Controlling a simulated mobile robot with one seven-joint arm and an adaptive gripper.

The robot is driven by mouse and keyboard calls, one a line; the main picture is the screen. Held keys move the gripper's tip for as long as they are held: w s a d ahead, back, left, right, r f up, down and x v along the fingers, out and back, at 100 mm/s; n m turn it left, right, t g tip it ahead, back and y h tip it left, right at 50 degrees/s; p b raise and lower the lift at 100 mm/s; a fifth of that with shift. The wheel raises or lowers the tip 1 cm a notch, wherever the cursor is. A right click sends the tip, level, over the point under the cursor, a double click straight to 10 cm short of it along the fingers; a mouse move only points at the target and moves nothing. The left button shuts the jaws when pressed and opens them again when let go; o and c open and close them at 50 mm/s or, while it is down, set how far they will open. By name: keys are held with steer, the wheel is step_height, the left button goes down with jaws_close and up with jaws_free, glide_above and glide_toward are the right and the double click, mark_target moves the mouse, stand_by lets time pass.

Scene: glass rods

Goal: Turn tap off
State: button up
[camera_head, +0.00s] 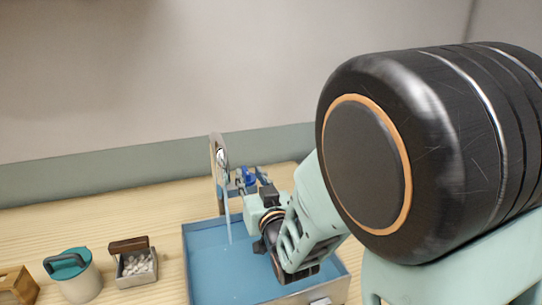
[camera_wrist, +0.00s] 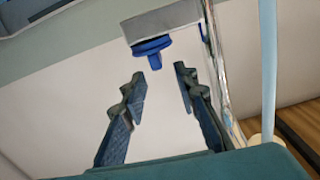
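The tap (camera_head: 217,165) stands upright at the back of the blue sink (camera_head: 205,268) in the head view. A thin water stream (camera_head: 228,215) runs down into the sink. In the wrist view, a dark blue tap handle (camera_wrist: 152,48) shows below a grey block, just beyond and between my fingertips. The water stream (camera_wrist: 268,70) also shows there, to the right. My gripper (camera_wrist: 161,78) is open, with a clear gap between its fingers and nothing between them. The fingers appear apart from the handle. In the head view my arm partly hides the sink and the fingertips are small.
A wooden counter (camera_head: 130,225) holds the sink. At left stand a pot with a teal lid (camera_head: 77,283), a small box of white pieces (camera_head: 137,268) and a wooden block (camera_head: 17,285). A wall rises close behind the tap.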

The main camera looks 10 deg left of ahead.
steer(key=shift+d+f+n, duration=0.1)
steer(key=shift+f+n, duration=0.2)
steer(key=shift+f, duration=0.2)
steer(key=p+x, duration=0.1)
steer(key=x, duration=0.9)
steer(key=shift+w+a, duration=0.2)
steer(key=shift+a, duration=0.05)
steer(key=shift+r, duration=0.1)
steer(key=shift+c, duration=0.6)
jaws_close()
